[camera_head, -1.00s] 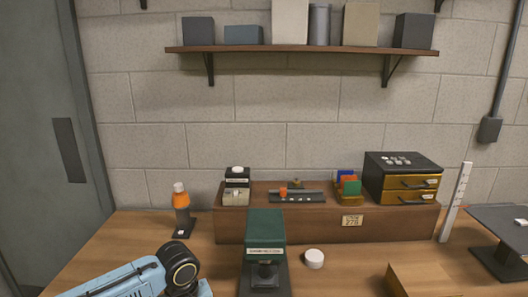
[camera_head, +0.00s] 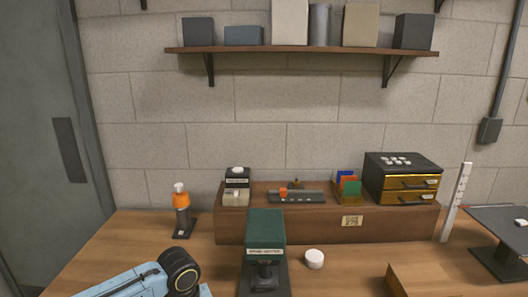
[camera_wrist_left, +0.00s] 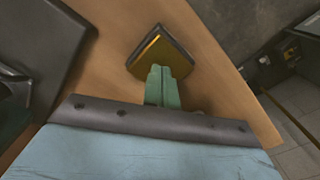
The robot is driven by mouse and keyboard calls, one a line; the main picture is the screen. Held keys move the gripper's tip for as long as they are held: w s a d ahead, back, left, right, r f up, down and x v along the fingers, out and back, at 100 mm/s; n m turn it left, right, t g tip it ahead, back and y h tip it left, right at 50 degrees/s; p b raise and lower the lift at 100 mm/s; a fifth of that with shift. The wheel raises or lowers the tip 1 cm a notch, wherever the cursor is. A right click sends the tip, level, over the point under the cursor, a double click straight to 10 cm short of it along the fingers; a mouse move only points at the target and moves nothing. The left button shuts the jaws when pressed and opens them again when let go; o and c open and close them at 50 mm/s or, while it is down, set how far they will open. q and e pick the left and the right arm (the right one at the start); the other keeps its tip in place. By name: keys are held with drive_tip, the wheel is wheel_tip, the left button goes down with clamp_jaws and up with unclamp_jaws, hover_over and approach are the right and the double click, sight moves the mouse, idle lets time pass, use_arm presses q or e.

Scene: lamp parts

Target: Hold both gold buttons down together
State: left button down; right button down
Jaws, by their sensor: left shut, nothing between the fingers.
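A gold-faced button (camera_wrist_left: 160,52) on a dark square base shows in the left wrist view, on the wooden table near its edge. My left gripper (camera_wrist_left: 163,72) shows there as two green fingers, shut and empty. The fingertips overlap the near part of the gold face; I cannot tell whether they touch it. In the head view only part of my blue left arm shows at the bottom left, and its gripper is out of frame. I cannot make out a second gold button in either view. My right gripper is not in view.
A dark green press-like device (camera_head: 265,240) stands at the table's front middle, beside a white round cap (camera_head: 314,258). An orange-topped bottle (camera_head: 181,205) stands left. A wooden riser (camera_head: 300,228) holds small parts and a gold-fronted drawer box (camera_head: 402,178). A white ruler (camera_head: 455,202) stands right.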

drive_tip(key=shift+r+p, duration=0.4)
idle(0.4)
